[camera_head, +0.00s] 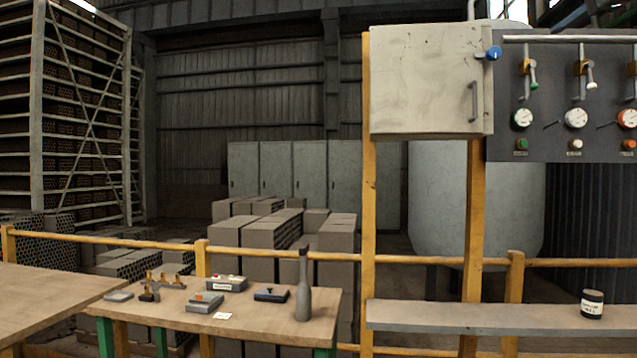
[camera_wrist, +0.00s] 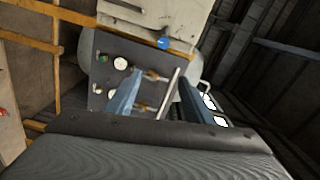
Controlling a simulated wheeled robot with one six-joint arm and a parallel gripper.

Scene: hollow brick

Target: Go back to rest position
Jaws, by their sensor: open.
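My gripper (camera_wrist: 157,92) shows in the wrist view, with its two blue-grey fingers apart and no object held between them. The wrist view is tilted. The dark control panel (camera_wrist: 108,72) with its gauges and levers lies beyond the fingers, and the gripper appears apart from it. In the head view my gripper and arm are not in sight. There the control panel (camera_head: 560,95) hangs at the upper right, with several gauges, levers and coloured knobs.
A closed grey cabinet (camera_head: 425,85) with a blue knob is left of the panel. Below is a grey shelf (camera_head: 450,318) with a dark jar (camera_head: 592,304). A wooden table (camera_head: 265,325) holds a bottle (camera_head: 303,285) and several small items. A yellow railing (camera_head: 280,254) runs behind it.

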